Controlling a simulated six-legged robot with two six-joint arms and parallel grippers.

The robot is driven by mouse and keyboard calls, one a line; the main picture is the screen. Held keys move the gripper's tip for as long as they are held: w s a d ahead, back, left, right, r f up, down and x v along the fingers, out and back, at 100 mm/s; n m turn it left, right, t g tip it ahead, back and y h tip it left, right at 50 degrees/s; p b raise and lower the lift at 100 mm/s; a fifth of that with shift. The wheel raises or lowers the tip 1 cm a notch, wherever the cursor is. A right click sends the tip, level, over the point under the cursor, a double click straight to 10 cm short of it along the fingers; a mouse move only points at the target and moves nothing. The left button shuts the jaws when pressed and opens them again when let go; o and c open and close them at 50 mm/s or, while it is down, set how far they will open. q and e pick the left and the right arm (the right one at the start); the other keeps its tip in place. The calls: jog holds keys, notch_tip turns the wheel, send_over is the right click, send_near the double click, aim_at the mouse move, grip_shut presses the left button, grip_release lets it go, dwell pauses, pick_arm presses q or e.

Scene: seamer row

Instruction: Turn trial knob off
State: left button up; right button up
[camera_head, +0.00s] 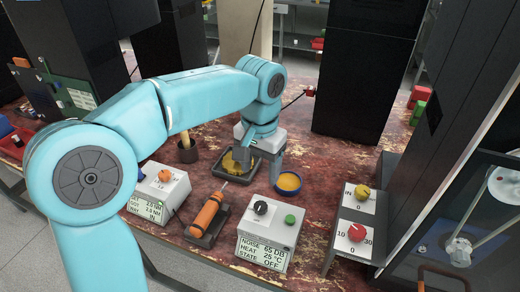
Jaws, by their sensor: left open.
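No knob carries a readable "trial" label. A white box (270,225) at the front middle has a black knob (261,207) and a green button (290,219). Its display (262,253) reads noise 65 dB, heat 25 °C, state OFF. A red knob (356,232) on a plate marked 10, 0 and 30 and a yellow knob (362,192) above it are at the right. My left gripper (258,162) is open, pointing down over a dark tray (222,166) with a yellow item, behind the black knob and apart from it. My right gripper is out of view.
An orange screwdriver-like tool (208,214) lies in a dark holder left of the black-knob box. Further left is a white box with an orange knob (165,176). A yellow-filled bowl (288,183) stands near the gripper. Dark cabinets (360,70) rise behind.

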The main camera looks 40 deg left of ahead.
pick_arm(q)
jog(key=shift+r, duration=1.8)
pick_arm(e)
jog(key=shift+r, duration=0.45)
pick_arm(q)
jog(key=shift+s, duration=0.15)
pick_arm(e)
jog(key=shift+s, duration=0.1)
